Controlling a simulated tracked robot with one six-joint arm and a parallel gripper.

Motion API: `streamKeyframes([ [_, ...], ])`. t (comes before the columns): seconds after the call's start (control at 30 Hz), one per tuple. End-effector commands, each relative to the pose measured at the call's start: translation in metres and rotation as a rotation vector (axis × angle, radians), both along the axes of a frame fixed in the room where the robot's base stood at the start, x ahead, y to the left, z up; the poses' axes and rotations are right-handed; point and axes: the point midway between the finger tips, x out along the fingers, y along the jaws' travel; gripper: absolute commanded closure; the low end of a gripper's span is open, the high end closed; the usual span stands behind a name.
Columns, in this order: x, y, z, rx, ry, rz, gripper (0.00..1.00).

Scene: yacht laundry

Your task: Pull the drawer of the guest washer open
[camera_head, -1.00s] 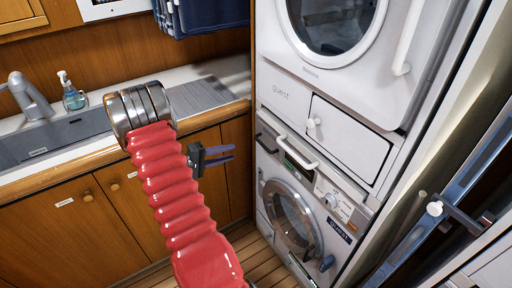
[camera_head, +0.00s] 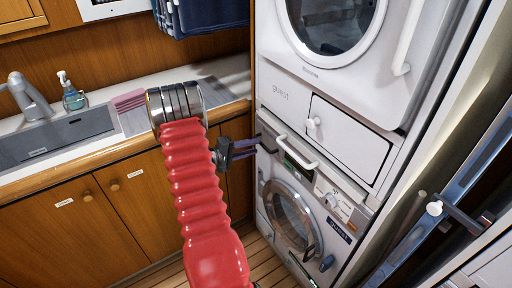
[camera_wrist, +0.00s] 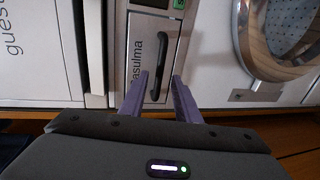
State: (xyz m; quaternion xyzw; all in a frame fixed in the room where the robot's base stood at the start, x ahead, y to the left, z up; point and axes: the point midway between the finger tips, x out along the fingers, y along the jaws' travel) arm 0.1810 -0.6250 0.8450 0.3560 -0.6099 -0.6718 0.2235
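The guest washer (camera_head: 335,195) is the lower white machine of the stack. Its drawer (camera_wrist: 145,30) has a grey front lettered "asulma" and a black bar handle (camera_wrist: 160,65). The drawer looks shut. In the head view, the handle (camera_head: 268,146) is at the washer's upper left. My gripper (camera_head: 257,147) is close in front of it. In the wrist view, the two purple fingers (camera_wrist: 162,78) are open, with the lower part of the handle seen between their tips. I cannot tell whether they touch it.
A white bar handle (camera_head: 297,150) sits just above the washer panel. The round washer door (camera_head: 291,216) is below the drawer. A white dryer (camera_head: 335,60) is on top. The sink counter (camera_head: 90,150) and wooden cabinets (camera_head: 115,210) lie to the left.

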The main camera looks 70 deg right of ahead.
Motion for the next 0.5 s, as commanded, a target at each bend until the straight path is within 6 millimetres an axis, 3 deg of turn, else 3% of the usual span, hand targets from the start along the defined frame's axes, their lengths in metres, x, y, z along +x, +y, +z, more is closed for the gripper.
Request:
streamKeyframes([
  [0.2,-0.015,-0.017,-0.005,0.000,0.000,-0.002,0.71],
  [0.5,-0.017,-0.020,-0.005,0.000,0.000,0.000,0.71],
])
